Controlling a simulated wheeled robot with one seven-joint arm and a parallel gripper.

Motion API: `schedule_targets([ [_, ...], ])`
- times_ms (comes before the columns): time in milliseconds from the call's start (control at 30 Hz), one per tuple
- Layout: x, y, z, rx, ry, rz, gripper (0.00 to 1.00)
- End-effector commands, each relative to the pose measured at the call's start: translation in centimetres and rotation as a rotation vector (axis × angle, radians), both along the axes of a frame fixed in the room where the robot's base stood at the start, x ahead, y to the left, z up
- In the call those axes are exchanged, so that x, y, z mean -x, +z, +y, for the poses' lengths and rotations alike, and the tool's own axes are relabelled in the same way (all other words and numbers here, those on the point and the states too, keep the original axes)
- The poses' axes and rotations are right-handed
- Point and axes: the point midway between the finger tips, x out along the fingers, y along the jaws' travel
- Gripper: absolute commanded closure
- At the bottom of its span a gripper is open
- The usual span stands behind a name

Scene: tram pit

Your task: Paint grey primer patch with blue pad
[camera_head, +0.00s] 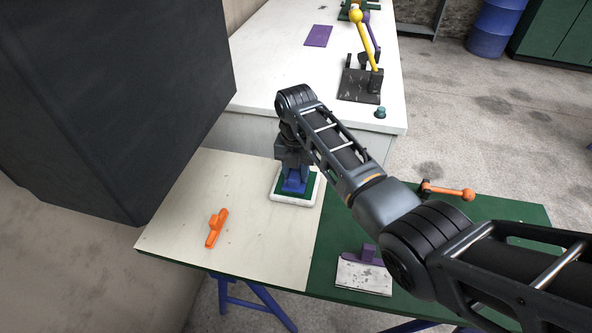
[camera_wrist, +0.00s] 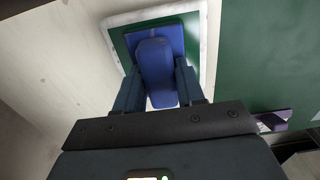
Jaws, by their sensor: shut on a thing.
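My gripper (camera_head: 293,162) is shut on the blue pad (camera_head: 294,184), down at the table top. In the wrist view my gripper (camera_wrist: 158,82) has its two fingers on either side of the handle of the blue pad (camera_wrist: 157,65). The pad lies over a white-rimmed tray (camera_head: 292,203) with a green inside; the tray rim also shows in the wrist view (camera_wrist: 203,35). I cannot tell whether the pad touches the tray floor. I cannot make out a grey primer patch in either view.
An orange tool (camera_head: 216,228) lies left on the pale table half (camera_head: 180,205). A large dark box (camera_head: 120,90) fills the upper left. A white bench (camera_head: 290,75) stands behind.

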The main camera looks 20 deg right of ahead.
Motion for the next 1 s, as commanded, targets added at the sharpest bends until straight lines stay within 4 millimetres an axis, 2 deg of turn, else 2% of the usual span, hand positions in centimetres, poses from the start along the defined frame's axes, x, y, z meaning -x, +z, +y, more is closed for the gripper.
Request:
schedule_targets([
  [367, 0.1, -0.1, 0.0, 0.0, 0.0, 0.001, 0.86],
  [1000, 0.0, 4.4, 0.0, 0.0, -0.001, 0.0, 0.86],
])
